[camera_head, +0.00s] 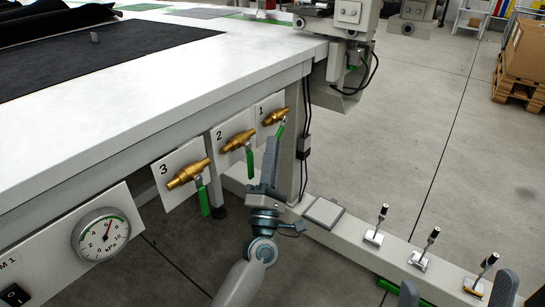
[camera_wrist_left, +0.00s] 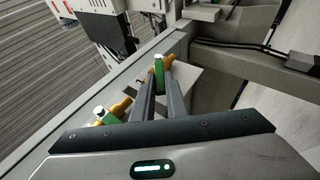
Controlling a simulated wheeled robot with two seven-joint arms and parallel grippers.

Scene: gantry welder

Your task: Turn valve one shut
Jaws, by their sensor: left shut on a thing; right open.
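Valve one (camera_head: 276,116) is a brass valve on the plate marked 1, the farthest of three on the table's side. Its green handle (camera_head: 281,128) hangs downward, partly hidden by my left gripper (camera_head: 272,147). In the left wrist view, that green handle (camera_wrist_left: 158,68) stands between the two fingers of my left gripper (camera_wrist_left: 160,84), which is shut on it. My right gripper (camera_head: 457,290) is open and empty at the bottom right, with only its fingertips in view.
Valve two (camera_head: 238,141) and valve three (camera_head: 187,173) sit nearer, their green handles hanging down. A pressure gauge (camera_head: 101,236) is at the lower left. A low beam (camera_head: 345,238) with several toggle clamps runs right of my left arm. Open floor lies beyond.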

